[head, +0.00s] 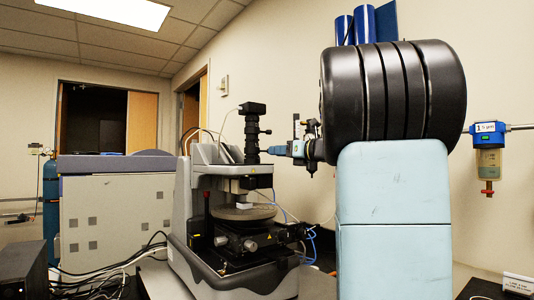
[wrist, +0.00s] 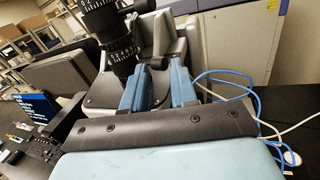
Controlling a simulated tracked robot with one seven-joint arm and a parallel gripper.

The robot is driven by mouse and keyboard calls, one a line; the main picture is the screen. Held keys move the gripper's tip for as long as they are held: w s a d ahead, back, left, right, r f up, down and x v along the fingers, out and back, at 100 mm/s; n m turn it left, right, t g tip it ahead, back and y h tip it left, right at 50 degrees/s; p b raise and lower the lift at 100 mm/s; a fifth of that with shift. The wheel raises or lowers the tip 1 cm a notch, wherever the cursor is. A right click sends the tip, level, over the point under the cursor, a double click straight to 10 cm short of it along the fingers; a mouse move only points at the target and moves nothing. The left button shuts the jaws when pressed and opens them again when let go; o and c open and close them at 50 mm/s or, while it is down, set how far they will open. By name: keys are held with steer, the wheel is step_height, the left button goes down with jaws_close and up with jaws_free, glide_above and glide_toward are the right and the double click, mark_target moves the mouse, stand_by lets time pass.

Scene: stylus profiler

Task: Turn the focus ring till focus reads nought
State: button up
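The stylus profiler (head: 225,200) stands on the bench in the middle of the head view, with an upright black optics column (head: 252,140) on top. In the wrist view, a black ring with white scale marks (wrist: 112,44), which looks like the focus ring, sits on that column at upper left. In the head view, my gripper (head: 272,150) is just right of the column; contact cannot be told.
A blue-lit screen (wrist: 36,107) is at left in the wrist view, its text unreadable. Blue and white cables (wrist: 250,100) run at right. A large grey cabinet (head: 115,210) stands left of the profiler. A wall-mounted filter unit (head: 488,150) is at far right.

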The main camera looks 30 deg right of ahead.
steer(key=shift+x, duration=1.9)
jaws_close()
